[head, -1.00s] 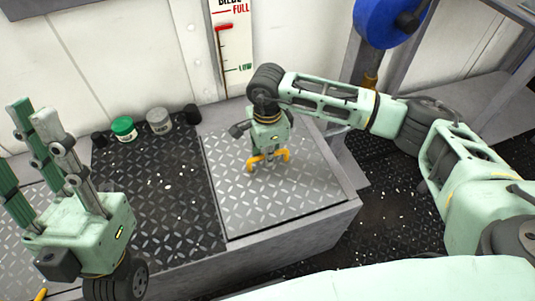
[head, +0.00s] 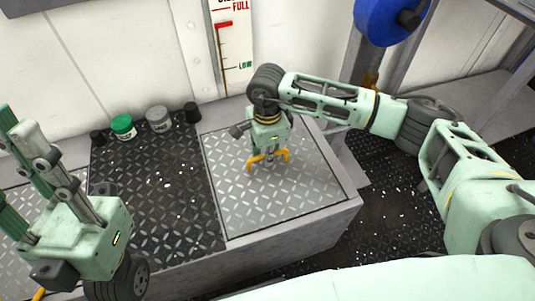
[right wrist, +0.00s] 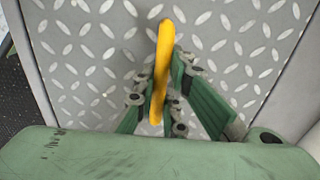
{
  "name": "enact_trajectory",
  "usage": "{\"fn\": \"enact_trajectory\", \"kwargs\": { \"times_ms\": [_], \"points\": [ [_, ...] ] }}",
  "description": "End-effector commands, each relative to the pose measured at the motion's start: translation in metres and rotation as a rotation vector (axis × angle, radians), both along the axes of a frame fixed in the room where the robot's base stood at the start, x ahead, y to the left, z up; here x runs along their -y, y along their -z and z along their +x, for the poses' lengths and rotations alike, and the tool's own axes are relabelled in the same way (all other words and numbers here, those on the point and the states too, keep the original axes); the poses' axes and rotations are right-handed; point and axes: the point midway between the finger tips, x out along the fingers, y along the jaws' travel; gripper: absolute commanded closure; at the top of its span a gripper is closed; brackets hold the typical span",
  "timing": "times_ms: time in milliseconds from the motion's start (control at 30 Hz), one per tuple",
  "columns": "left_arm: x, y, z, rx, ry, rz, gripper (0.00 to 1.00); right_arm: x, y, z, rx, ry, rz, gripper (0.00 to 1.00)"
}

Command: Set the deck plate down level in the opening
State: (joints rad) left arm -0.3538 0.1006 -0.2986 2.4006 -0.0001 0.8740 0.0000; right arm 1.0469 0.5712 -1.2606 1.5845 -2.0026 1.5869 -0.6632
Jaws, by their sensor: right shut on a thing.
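The deck plate (head: 300,200) is a light grey diamond-tread panel with a yellow handle (head: 283,155). It lies at the right end of the bench and looks about level there, inside a grey rim (head: 347,205). I cannot tell whether it is fully seated. My right gripper (head: 267,157) points down and is shut on the handle, which also shows between the green fingers in the right wrist view (right wrist: 163,60). The opening's floor is hidden under the plate. My left gripper (head: 18,125) is at the left, fingers pointing up, apart and empty.
Left of the plate is a black tread surface (head: 155,200) with white specks. A green-lidded jar (head: 123,127), a grey-lidded jar (head: 158,119) and dark knobs stand along its back by the wall. A gauge (head: 233,45) and blue reel (head: 388,18) are behind.

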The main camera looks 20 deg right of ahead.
Motion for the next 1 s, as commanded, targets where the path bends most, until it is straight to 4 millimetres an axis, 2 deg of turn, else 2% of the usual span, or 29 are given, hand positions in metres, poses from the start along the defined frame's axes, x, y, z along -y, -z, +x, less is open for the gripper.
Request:
{"fn": "enact_trajectory", "kwargs": {
  "times_ms": [33, 67, 300, 667, 767, 1000],
  "points": [
    [0.000, 0.000, -0.001, 0.004, 0.000, -0.001, 0.70, -0.001, -0.001, 0.001, 0.004, 0.000, 0.002, 1.00],
    [0.000, 0.000, -0.001, 0.007, 0.001, -0.002, 0.70, -0.001, -0.001, 0.001, 0.004, 0.000, 0.002, 0.89],
    [0.000, -0.001, -0.002, 0.008, 0.001, -0.003, 0.70, 0.000, -0.001, 0.001, 0.002, 0.000, 0.001, 0.68],
    [-0.001, -0.002, -0.001, 0.011, -0.003, -0.005, 0.70, 0.000, -0.002, 0.000, -0.001, 0.000, 0.000, 0.68],
    [-0.001, -0.001, -0.001, 0.009, -0.002, -0.005, 0.70, 0.000, -0.014, 0.001, 0.002, 0.000, 0.000, 0.68],
    [-0.001, -0.001, -0.001, 0.007, 0.000, -0.003, 0.70, 0.000, -0.065, 0.002, 0.006, 0.000, 0.001, 0.68]
  ]
}}
